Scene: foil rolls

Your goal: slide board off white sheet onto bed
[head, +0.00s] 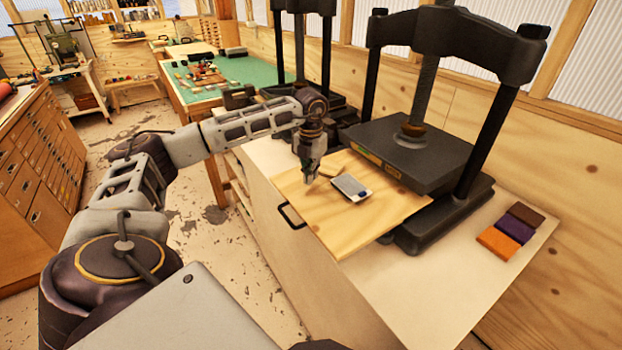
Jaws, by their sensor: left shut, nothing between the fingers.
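A pale wooden board (352,228) lies flat at the front of the nearer black press, overhanging the bench edge on its near side. Its far right part reaches toward the press's dark bed (430,232); where it meets the bed is hard to tell. A small grey-and-white block with a dark blue patch (352,187) lies on the board. My left gripper (308,182) points down, shut and empty, at the board's far left part, left of the block. I cannot tell whether its tips touch the board. I cannot pick out a separate white sheet. My right gripper is out of view.
The press's platen (410,152) and posts stand close behind the board, with a second press (312,60) to its left. Brown, purple and orange swatches (512,232) lie at the right. The pale bench top (450,290) in front of them is clear.

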